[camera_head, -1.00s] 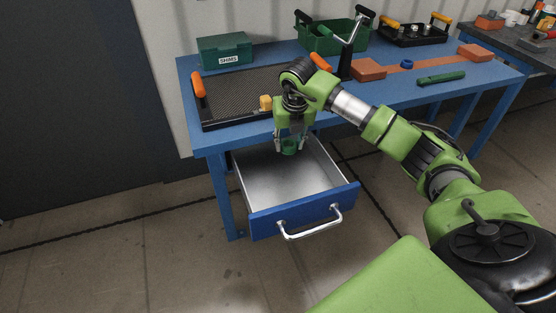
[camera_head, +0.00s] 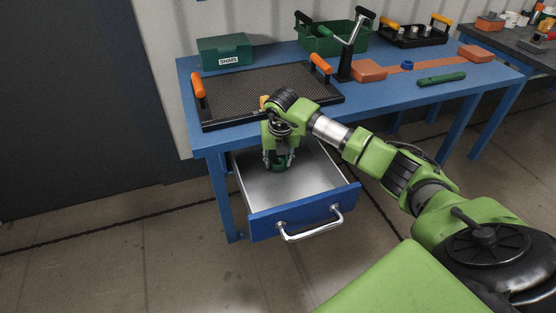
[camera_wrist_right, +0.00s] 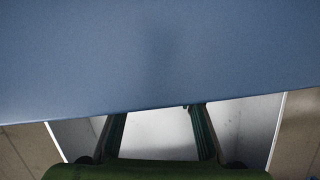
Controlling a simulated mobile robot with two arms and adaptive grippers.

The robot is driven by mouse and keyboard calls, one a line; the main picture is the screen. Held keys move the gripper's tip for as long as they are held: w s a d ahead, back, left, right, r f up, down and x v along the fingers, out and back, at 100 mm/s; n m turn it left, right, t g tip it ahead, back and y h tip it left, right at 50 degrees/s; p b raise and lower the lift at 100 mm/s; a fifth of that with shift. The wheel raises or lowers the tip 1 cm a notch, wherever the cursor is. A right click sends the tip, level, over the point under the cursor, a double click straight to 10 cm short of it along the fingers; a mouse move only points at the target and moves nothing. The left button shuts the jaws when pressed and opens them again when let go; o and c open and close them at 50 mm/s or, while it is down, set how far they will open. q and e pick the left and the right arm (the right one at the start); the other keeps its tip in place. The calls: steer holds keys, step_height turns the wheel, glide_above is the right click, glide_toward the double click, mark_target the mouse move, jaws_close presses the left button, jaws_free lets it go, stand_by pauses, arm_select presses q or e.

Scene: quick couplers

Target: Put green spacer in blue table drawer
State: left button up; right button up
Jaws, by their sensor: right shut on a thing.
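The green spacer (camera_head: 278,166) is a small dark-green ring between the fingertips of my right gripper (camera_head: 278,160). The gripper is shut on it and points down inside the open blue table drawer (camera_head: 300,213). The drawer has a blue front, a chrome handle and a bare grey metal inside. The spacer is low, over the back part of the drawer; I cannot tell whether it touches the floor. In the right wrist view, the gripper fingers (camera_wrist_right: 158,110) reach under the blue table edge over the grey drawer floor (camera_wrist_right: 155,140). My left gripper is not in view.
The blue table (camera_head: 395,93) overhangs the drawer's back. On it are a black mesh tray (camera_head: 250,95) with orange handles, a green box (camera_head: 224,50), a green crate (camera_head: 325,40) and a green bar (camera_head: 442,78). The drawer's front part is clear.

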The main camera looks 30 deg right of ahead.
steer(key=o, duration=1.1)
steer(key=shift+c, duration=0.2)
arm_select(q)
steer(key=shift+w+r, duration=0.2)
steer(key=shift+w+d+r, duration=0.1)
arm_select(e)
steer(key=shift+r, duration=0.1)
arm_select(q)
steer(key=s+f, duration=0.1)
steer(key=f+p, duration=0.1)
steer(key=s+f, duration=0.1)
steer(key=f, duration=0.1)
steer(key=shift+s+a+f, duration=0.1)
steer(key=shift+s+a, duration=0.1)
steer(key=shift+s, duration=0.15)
arm_select(e)
steer(key=v, duration=1.2)
